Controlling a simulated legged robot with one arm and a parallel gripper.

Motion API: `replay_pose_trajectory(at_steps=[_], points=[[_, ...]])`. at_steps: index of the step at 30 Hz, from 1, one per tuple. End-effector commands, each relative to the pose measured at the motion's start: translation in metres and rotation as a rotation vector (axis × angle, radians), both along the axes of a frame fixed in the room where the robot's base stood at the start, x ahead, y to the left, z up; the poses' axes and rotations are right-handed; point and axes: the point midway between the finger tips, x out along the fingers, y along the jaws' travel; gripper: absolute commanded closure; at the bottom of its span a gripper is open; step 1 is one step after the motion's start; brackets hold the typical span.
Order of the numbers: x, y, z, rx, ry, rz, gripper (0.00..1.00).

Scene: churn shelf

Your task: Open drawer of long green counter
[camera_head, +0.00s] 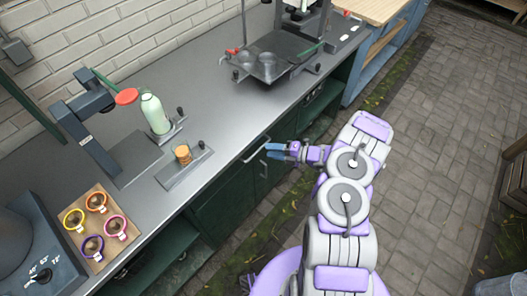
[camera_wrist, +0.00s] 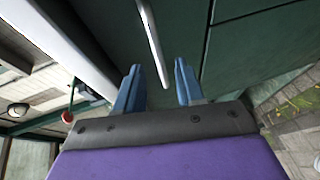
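The long green counter (camera_head: 228,205) has a dark green front under a grey metal top. A pale bar handle (camera_head: 256,149) shows at the top of its front, beside my gripper (camera_head: 274,150). In the wrist view, a pale bar handle (camera_wrist: 152,38) runs on the green front (camera_wrist: 240,45). My gripper (camera_wrist: 158,82) is open there, its two blue fingers apart.
The counter top (camera_head: 215,125) holds a green bottle (camera_head: 155,114), a tray of colourful cups (camera_head: 74,247) and a dark griddle-like device (camera_head: 268,62). A blue wooden unit (camera_head: 368,62) adjoins the counter's far end. Paved floor (camera_head: 425,150) on the right is mostly clear.

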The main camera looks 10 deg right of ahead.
Motion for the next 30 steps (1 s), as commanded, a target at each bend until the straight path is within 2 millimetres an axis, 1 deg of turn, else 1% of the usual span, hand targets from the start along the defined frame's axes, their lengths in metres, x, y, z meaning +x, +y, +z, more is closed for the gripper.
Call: replay_pose_trajectory(at_steps=[1,3,6,9,13,20,30], points=[[0.004,0.009,-0.003,0.001,0.0,0.004,0.62],[0.009,0.017,-0.005,0.001,0.0,0.003,0.62],[0.015,0.027,-0.007,0.001,-0.001,0.003,0.62],[0.019,0.032,-0.008,0.001,0.0,0.002,0.62],[0.021,0.036,-0.008,0.001,-0.001,0.002,0.62],[0.021,0.036,-0.007,0.001,0.0,0.001,0.62],[0.021,0.035,-0.008,0.001,0.0,0.001,0.95]])
